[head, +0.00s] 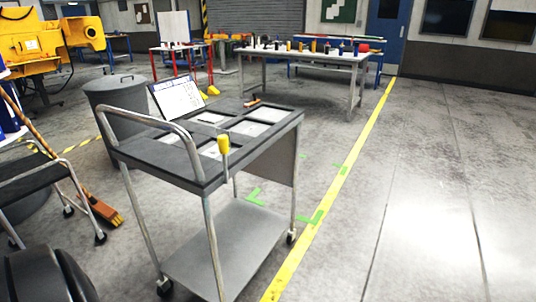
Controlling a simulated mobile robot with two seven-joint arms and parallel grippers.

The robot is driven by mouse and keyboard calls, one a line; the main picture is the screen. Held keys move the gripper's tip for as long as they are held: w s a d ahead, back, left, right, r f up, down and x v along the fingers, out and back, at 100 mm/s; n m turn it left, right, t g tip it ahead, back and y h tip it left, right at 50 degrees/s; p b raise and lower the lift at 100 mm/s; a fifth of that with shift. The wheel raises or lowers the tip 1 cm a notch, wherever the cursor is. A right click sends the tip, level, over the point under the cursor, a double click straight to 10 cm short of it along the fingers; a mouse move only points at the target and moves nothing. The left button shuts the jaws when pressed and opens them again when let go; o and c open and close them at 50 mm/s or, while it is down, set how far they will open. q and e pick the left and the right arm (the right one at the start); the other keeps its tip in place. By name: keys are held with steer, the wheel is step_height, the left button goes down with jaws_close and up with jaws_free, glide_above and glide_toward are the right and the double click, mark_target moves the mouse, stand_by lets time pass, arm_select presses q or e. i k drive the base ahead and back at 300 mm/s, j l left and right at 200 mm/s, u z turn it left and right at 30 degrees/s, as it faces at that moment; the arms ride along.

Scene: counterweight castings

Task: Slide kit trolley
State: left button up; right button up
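The kit trolley (178,160) stands upright in the middle of the head view. It has a dark grey top with several recessed compartments, a bare lower shelf (225,250) and casters. Its tubular metal handle (160,118) is at the near left end. A yellow-handled item (223,145) is at its near edge, and a sheet on a tilted board (178,96) stands at its far side. Green corner marks (311,218) lie on the floor beyond and right of the trolley. Neither of my grippers is in view.
A yellow floor line (345,172) runs just right of the trolley, with open floor beyond. A grey bin (115,100) stands behind it. A broom (100,207) and a dark-topped cart (35,180) are at left. A workbench (310,55) with several items stands behind.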

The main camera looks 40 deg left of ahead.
mark_target(217, 263)
steer(key=u, duration=1.65)
